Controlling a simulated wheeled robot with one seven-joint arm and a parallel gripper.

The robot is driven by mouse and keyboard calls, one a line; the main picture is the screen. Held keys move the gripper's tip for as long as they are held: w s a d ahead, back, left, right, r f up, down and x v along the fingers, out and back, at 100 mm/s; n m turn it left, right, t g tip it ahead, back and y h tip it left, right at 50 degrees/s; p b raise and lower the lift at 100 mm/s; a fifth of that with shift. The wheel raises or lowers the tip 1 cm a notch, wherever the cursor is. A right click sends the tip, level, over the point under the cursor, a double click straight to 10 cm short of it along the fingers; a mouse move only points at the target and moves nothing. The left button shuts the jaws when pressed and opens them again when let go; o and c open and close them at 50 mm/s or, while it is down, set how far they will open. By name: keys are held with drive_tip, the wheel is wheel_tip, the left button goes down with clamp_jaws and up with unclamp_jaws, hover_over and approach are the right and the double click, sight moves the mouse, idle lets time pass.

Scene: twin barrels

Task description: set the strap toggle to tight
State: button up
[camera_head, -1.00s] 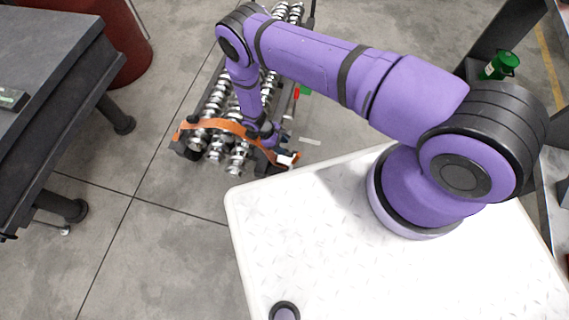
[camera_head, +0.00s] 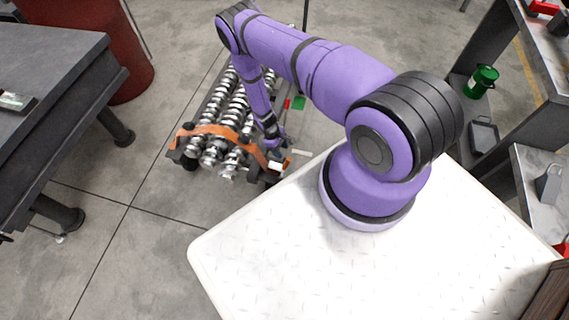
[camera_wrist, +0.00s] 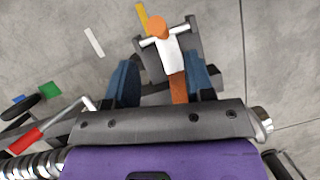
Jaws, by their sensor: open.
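An orange strap (camera_head: 205,130) lies over a rack of shiny camshafts (camera_head: 238,105) on the floor. At its right end is the strap toggle, small and partly hidden in the head view. In the wrist view the toggle (camera_wrist: 173,56) is a white piece with an orange knob at its far end, on a dark bracket (camera_wrist: 152,64). The orange strap (camera_wrist: 179,90) runs from it toward my gripper. My gripper (camera_wrist: 162,64) is open, its dark blue fingers on either side of the strap and the near part of the toggle. Whether they touch it, I cannot tell.
A red lever (camera_wrist: 25,142) and a green patch (camera_wrist: 48,90) are left in the wrist view. A dark table (camera_head: 60,70) and red barrel (camera_head: 95,45) stand left in the head view. Shelving with a green container (camera_head: 481,81) stands right.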

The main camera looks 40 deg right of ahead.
sight(287, 162)
drive_tip(key=x, duration=0.8)
drive_tip(key=shift+s+d+f, duration=0.1)
drive_tip(key=shift+f, duration=0.2)
clamp_jaws()
